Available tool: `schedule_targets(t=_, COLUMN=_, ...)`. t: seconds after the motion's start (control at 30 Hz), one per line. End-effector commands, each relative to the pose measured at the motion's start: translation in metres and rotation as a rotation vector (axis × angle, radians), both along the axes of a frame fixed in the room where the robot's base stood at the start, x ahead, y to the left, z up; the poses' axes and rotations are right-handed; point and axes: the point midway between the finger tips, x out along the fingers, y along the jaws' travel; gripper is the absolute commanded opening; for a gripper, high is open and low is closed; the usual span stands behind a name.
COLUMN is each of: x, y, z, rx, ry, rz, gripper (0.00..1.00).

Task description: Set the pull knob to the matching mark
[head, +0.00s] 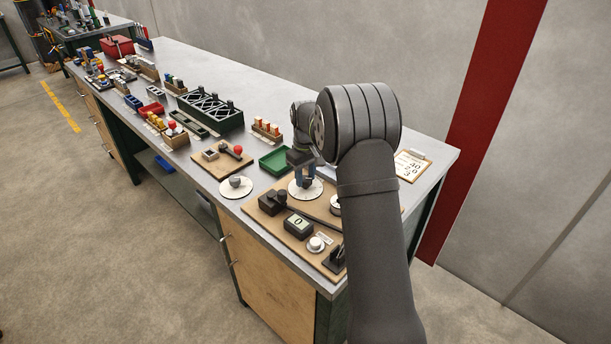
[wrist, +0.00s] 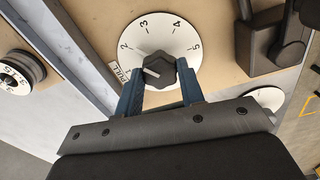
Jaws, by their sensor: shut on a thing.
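A white round dial (wrist: 172,28) with black numbers around its rim shows in the wrist view. A small label beside it, at its left edge, appears to read PULL. A dark lobed knob (wrist: 160,66) with a white pointer line stands at the dial's centre. The pointer faces left, somewhat below the 2. My gripper (wrist: 160,74) has its blue fingers on either side of the knob, shut on it. In the head view my gripper (head: 304,174) reaches down to the white dial (head: 300,194), and the knob is hidden by the fingers.
A wooden board carries a counter box (head: 298,226) reading 0 and a white round knob (head: 316,244). A card with handwritten numbers (head: 411,167) lies at the back right. A green tray (head: 274,160) and another white dial (head: 236,192) are near. A dark lever block (wrist: 272,38) stands close by.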

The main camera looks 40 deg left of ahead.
Motion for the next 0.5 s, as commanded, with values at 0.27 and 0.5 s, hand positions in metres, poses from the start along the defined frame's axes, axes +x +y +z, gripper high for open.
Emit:
schedule_targets(t=0.27, x=0.0005, y=0.0008, z=0.0014, rx=0.004, ry=-0.002, rz=0.097, gripper=0.13)
schedule_targets(t=0.5, x=0.0005, y=0.0009, z=0.0015, rx=0.004, ry=-0.002, rz=0.121, gripper=0.13)
